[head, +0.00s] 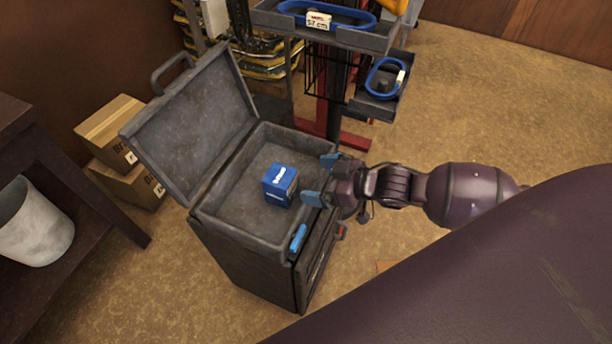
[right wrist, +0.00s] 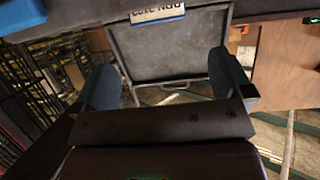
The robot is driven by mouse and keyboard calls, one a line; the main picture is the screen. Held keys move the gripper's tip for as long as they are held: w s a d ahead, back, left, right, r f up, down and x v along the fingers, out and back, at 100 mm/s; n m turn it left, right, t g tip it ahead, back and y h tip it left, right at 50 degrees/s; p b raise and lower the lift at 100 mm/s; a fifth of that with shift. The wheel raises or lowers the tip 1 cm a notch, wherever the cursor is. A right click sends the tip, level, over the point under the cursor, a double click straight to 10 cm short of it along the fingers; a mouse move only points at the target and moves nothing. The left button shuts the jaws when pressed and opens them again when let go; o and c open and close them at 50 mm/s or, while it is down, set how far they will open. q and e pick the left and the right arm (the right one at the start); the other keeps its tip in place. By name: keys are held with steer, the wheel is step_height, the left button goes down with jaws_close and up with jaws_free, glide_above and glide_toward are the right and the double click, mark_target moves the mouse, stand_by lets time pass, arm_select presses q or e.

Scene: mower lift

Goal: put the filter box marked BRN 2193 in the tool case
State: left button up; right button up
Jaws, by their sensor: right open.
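The tool case (head: 238,222) stands open in the head view, its lid (head: 195,115) tilted back to the left. A blue filter box (head: 280,185) with white print is inside the case, near its right side. Its marking is too small to read there. My right gripper (head: 320,180) is open and empty at the case's right rim, its blue fingertips just right of the box. In the right wrist view, the open fingers (right wrist: 166,80) show with nothing between them. A white label (right wrist: 157,12) on a blue edge shows at the top, its text upside down and blurred. My left gripper is out of view.
A dark stand with trays (head: 345,38) holding blue rings is behind the case. Cardboard boxes (head: 110,130) are stacked at the left, beside a dark table (head: 55,160) with a white bucket (head: 35,225) under it. Open floor lies at the right.

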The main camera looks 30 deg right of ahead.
arm_select(q)
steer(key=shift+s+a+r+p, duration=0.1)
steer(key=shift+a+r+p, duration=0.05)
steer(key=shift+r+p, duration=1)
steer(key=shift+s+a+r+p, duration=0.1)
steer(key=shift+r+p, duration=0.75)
steer(key=shift+p, duration=0.5)
arm_select(e)
steer(key=s+d+f+m+h, duration=0.2)
steer(key=s+m+h, duration=0.1)
steer(key=s, duration=0.6)
steer(key=s+d+f+m+h, duration=0.2)
steer(key=s+h, duration=0.3)
steer(key=s, duration=0.5)
steer(key=shift+m, duration=0.7)
